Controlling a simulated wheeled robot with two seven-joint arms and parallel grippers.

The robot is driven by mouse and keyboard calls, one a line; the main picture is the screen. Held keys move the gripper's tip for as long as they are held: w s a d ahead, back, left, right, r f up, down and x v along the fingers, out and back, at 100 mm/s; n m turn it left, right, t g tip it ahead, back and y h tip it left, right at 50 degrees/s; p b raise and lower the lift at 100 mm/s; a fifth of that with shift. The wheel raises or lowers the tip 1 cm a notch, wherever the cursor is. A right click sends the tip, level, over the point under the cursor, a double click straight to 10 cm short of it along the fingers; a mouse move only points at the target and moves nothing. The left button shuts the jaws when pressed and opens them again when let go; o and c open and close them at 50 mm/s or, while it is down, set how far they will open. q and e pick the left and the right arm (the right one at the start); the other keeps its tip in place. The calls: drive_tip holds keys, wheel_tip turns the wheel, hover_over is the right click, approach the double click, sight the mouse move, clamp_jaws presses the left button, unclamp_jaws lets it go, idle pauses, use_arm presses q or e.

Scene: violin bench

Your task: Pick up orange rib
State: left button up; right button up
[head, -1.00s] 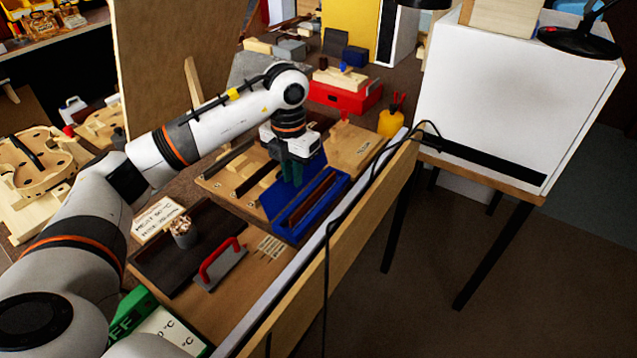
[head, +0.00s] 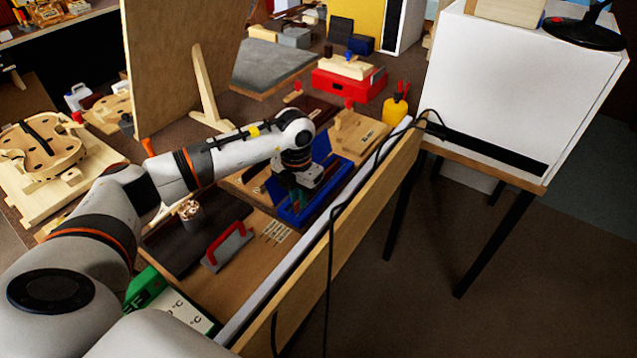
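My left gripper (head: 284,193) points down at the left side of the open blue case (head: 304,218), with its dark green fingers low and partly hidden by the wrist. I cannot tell whether the fingers are open or shut, or whether they touch anything. The blue lid (head: 321,149) stands up behind the wrist. The case's inside is mostly covered by my gripper. I cannot make out a clearly orange rib there. A small orange piece (head: 148,147) shows behind my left arm, near the foot of a large upright board; I cannot tell what it is. My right gripper is not in view.
A grey tool with a red handle (head: 228,246) and a dark tray (head: 195,238) holding a small cup (head: 190,212) lie nearer. A red box (head: 348,82) and a yellow bottle (head: 395,108) stand beyond. A wooden edge board (head: 345,235) and black cable border the right.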

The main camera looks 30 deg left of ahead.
use_arm(q)
clamp_jaws()
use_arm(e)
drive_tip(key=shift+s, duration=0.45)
